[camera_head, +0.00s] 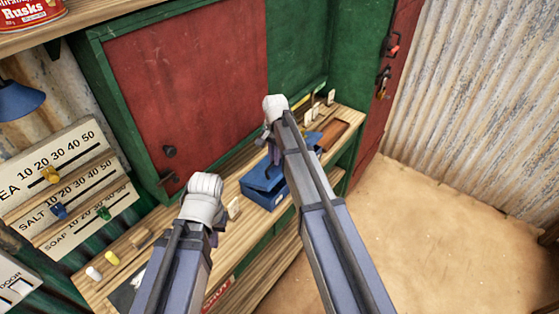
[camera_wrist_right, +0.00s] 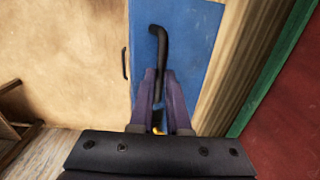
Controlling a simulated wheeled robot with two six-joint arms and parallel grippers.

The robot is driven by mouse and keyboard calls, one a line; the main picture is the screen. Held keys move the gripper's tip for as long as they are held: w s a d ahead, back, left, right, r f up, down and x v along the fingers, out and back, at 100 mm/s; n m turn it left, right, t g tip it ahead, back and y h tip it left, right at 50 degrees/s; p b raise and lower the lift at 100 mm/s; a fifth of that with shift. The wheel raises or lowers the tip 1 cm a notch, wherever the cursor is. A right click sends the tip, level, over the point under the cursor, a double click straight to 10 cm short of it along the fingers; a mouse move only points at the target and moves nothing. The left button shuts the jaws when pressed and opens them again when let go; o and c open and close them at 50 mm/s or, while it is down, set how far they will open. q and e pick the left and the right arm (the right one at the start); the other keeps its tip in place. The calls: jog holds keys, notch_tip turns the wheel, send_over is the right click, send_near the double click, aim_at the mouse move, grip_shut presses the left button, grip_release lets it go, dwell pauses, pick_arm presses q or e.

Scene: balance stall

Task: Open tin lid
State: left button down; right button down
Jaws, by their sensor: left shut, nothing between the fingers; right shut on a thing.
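The blue tin (camera_head: 265,190) stands on the wooden counter, partly hidden by my right arm. My right gripper (camera_head: 272,155) is over the tin, its fingertips hard to make out in the head view. In the right wrist view my right gripper (camera_wrist_right: 160,85) is shut on a dark bent handle (camera_wrist_right: 158,42) in front of a flat blue surface (camera_wrist_right: 195,40), apparently the tin's lid. How far the lid is raised cannot be told. My left gripper (camera_head: 214,238) is shut and empty, left of the tin near the counter's front; its fingers are mostly hidden.
The wooden counter (camera_head: 225,185) runs along a red and green cabinet (camera_head: 185,90). A sliding price board (camera_head: 65,190) stands at left, with small coloured pieces (camera_head: 112,258) in front. A brown tray (camera_head: 333,134) lies beyond the tin. Floor (camera_head: 430,240) is open at right.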

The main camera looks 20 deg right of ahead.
jog(key=w+a+r+p, duration=0.2)
jog(key=w+a+r, duration=0.1)
jog(key=w+a, duration=0.3)
jog(key=shift+w+a+g+h, duration=0.3)
jog(key=shift+w+a+g, duration=0.1)
jog(key=shift+w, duration=0.75)
jog(key=c, duration=0.9)
grip_release()
jog(key=shift+d+p, duration=0.1)
jog(key=shift+p, duration=0.2)
jog(key=shift+r, duration=0.1)
notch_tip(320, 180, up, 8)
jog(key=p, duration=0.8)
jog(key=shift+w, duration=0.15)
